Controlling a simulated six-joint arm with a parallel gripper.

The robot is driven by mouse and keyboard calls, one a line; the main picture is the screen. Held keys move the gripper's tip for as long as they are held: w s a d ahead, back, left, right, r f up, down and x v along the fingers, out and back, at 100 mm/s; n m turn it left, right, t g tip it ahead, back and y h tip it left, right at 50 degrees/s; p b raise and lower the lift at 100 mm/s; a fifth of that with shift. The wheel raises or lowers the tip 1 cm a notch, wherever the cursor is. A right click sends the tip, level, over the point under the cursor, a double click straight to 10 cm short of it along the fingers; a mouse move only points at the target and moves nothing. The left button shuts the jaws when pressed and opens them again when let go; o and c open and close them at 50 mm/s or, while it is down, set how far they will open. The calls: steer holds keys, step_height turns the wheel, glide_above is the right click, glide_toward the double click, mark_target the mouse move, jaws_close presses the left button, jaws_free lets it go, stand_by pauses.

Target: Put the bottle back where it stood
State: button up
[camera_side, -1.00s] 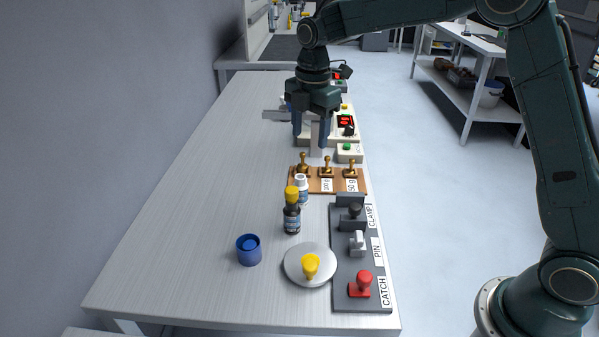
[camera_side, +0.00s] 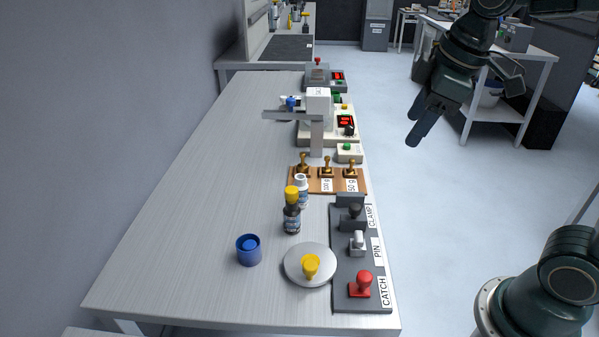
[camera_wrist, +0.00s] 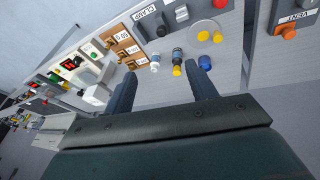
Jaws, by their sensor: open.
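A dark bottle with a yellow cap (camera_side: 292,218) stands upright on the bench. A smaller bottle with a white top (camera_side: 302,192) stands upright just behind it, in front of the wooden weight rack. In the wrist view the yellow-capped bottle (camera_wrist: 177,57) and the white-topped bottle (camera_wrist: 154,59) show far off beyond the fingers. I cannot tell which bottle the task means. My gripper (camera_side: 425,120) is open and empty, raised to the right of the bench, over the floor side. Its fingers also show in the wrist view (camera_wrist: 166,72), apart with nothing between them.
A blue cup (camera_side: 249,251) and a round plate (camera_side: 296,272) with a yellow knob stand near the front. A grey panel (camera_side: 345,300) with clamp, pin and catch handles runs along the right edge. Behind are a weight rack (camera_side: 313,187) and a hopper stand (camera_side: 317,137). The bench's left side is clear.

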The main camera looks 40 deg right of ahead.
steer(key=s+f+m+t, duration=0.1)
steer(key=s+f+m, duration=0.2)
steer(key=s+m, duration=0.3)
steer(key=shift+s+d+f+t, duration=0.15)
steer(key=shift+s+d+t, duration=0.15)
steer(key=shift+s, duration=1.9)
